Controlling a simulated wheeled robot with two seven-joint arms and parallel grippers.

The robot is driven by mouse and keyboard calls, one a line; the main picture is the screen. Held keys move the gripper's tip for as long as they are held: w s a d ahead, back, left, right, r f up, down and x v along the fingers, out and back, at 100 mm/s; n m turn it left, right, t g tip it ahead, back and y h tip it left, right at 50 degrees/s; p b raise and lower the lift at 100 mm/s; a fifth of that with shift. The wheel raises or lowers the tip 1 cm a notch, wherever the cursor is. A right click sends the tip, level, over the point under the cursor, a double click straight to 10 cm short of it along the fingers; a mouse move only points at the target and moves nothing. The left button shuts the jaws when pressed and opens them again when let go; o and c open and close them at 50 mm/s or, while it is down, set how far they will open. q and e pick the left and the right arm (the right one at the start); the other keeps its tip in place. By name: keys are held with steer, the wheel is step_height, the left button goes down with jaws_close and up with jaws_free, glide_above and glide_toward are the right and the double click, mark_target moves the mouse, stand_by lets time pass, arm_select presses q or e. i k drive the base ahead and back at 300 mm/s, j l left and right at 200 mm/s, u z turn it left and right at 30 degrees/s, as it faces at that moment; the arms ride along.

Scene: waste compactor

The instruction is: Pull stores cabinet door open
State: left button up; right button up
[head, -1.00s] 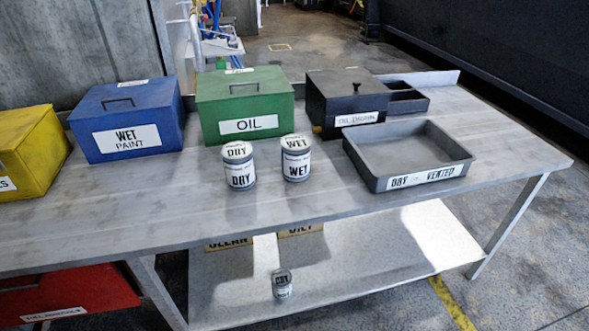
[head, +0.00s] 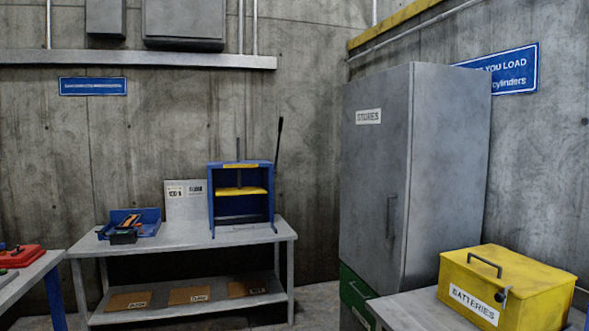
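The stores cabinet (head: 450,170) is a tall grey metal cabinet against the right wall in the head view. Its door (head: 372,190) faces left and front, carries a STORES label (head: 368,116) and looks shut. A dark vertical handle (head: 391,216) sits near the door's right edge. The lower part of the cabinet is partly hidden by a green box and a bench. Neither of my grippers shows in the view.
A bench (head: 405,308) with a yellow BATTERIES box (head: 510,287) stands in front of the cabinet at right. A green box (head: 356,292) is below the door. A table (head: 190,246) with a blue press (head: 241,200) and blue tray (head: 130,222) stands left.

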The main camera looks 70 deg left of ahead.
mark_target(377, 108)
steer(key=u, duration=1.8)
steer(key=i+z, duration=0.1)
steer(key=i, duration=0.15)
